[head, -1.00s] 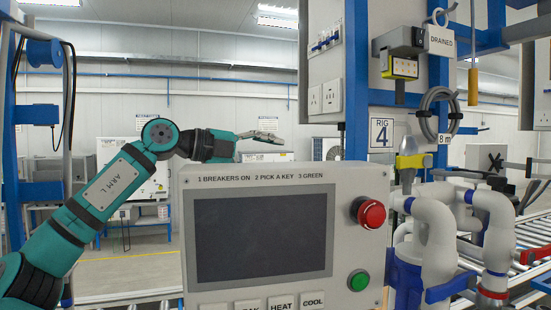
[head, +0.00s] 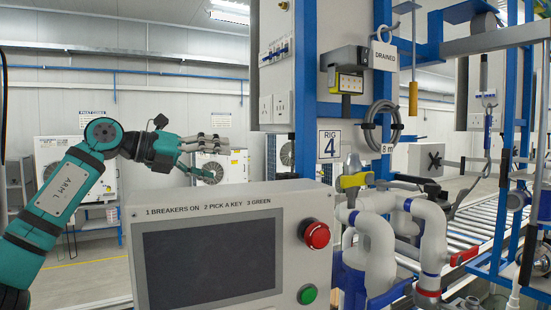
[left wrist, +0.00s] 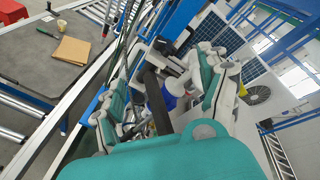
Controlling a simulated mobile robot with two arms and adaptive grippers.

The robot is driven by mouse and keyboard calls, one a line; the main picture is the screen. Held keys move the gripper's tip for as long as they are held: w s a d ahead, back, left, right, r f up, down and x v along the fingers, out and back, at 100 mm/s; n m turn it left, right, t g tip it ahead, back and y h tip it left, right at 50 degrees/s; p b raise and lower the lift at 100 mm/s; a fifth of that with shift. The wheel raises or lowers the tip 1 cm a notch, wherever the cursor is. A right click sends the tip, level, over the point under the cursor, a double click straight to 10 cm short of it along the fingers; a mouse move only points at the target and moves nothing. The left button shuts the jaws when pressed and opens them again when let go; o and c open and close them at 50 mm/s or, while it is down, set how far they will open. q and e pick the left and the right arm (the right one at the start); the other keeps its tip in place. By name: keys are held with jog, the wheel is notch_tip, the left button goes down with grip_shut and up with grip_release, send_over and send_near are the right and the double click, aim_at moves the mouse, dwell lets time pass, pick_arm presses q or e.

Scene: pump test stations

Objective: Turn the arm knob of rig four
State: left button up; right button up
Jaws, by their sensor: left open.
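The rig 4 sign (head: 329,144) hangs on the rig's blue frame in the head view. Above it are a grey box (head: 345,58) with a dark part on its side and a yellow-framed unit (head: 347,83). I cannot tell for sure which part is the arm knob. The console (head: 215,250) in front carries a red mushroom button (head: 316,235) and a green button (head: 307,294). My left gripper (head: 213,157) is open and empty, behind and above the console's top edge, well left of the sign. Its spread fingers also show in the left wrist view (left wrist: 160,100). My right gripper is out of view.
White pipes (head: 385,225) with a yellow valve handle (head: 354,181) stand right of the console. A coiled hose (head: 382,125) hangs beside the sign. A roller conveyor (head: 480,225) runs at the right. A dark-topped table (left wrist: 60,55) shows in the left wrist view.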

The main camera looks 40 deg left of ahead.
pick_arm(q)
notch_tip(320, 180, up, 3)
jog(key=w+m+g+p, duration=0.15)
jog(key=m+p, duration=0.25)
jog(key=m, duration=0.4)
jog(key=m+h+p, duration=0.1)
jog(key=m+p, duration=0.2)
jog(key=p, duration=0.1)
send_near(285, 173)
jog(key=shift+g, duration=0.25)
jog(key=x, duration=0.9)
jog(key=shift+w+d, duration=0.1)
jog(key=shift+d, duration=0.15)
jog(key=shift+r, duration=0.1)
jog(key=shift+c, duration=0.3)
